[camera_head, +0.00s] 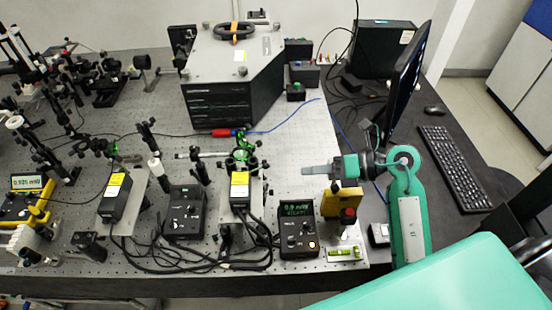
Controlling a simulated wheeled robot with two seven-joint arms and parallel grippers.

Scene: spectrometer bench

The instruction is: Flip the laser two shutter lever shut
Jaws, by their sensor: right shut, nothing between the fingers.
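Two black laser heads with yellow labels stand on the perforated optical bench. One laser (115,197) is at left and the other laser (239,191) is nearer the middle; I cannot read which is laser two. Green light shows on a mount (243,156) just behind the middle laser, and a thin light-coloured bar (200,155) lies level to its left. I cannot make out for sure which part is the shutter lever or how it stands. My right gripper (308,171) is shut and empty, above the bench to the right of the middle laser, clear of it. My left gripper is out of view.
A control box with a lit green display (299,237) and a yellow block (333,202) stand near my right arm. Another control box (185,212) sits between the lasers. Cables loop along the front. A large black instrument (232,100) stands behind. A monitor (408,80) is at right.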

